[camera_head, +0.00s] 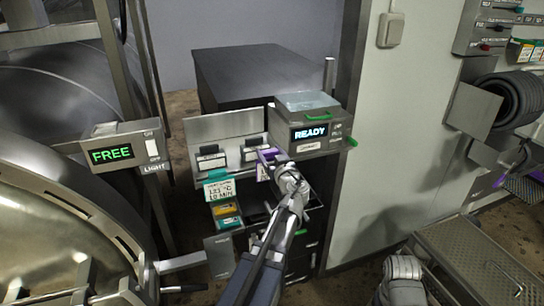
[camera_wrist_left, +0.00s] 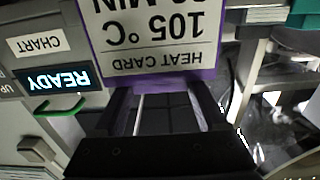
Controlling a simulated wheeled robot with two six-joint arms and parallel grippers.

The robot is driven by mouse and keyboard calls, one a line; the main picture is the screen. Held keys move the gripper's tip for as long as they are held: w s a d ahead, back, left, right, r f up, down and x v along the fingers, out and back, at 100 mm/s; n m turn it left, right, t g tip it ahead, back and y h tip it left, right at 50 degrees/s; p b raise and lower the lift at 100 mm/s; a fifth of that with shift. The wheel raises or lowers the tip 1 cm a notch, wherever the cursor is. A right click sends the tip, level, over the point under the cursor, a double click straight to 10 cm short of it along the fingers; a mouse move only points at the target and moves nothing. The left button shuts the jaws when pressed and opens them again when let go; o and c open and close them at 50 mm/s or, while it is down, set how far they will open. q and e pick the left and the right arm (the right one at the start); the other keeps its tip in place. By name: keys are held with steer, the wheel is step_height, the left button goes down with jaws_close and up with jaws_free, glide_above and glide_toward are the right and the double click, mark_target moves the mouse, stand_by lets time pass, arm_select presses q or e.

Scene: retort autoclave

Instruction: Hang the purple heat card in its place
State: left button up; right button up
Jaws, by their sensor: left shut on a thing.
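The purple heat card (camera_wrist_left: 150,30) fills the top of the left wrist view, upside down there, with a white face reading "HEAT CARD 105 °C" and a time in MIN. In the head view its purple edge (camera_head: 268,154) shows just beyond my left gripper (camera_head: 284,174), whose wrist hides much of it. My left gripper (camera_wrist_left: 160,95) is shut on the card's edge. The card is in front of the grey rack panel (camera_head: 225,127), beside black labelled holders (camera_head: 211,161). Whether it touches the rack cannot be told.
A teal heat card (camera_head: 219,190) reading 121 °C, 10 MIN is at the rack's left. The grey box with the READY display (camera_head: 310,132) stands close on the right. The autoclave (camera_head: 60,215) is at left.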

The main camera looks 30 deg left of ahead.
arm_select(q)
steer(key=shift+w+a+f+b, duration=0.45)
steer(key=shift+w+a+f, duration=0.05)
steer(key=shift+a+f, duration=0.05)
steer(key=shift+f+b, duration=0.35)
steer(key=shift+f, duration=0.05)
steer(key=shift+f+b, duration=1.6)
steer(key=shift+b, duration=0.05)
stand_by(0.5)
steer(key=o, duration=1.3)
steer(key=shift+s, duration=0.1)
steer(key=v, duration=0.7)
steer(key=shift+s+d, duration=0.25)
steer(key=shift+d, duration=0.05)
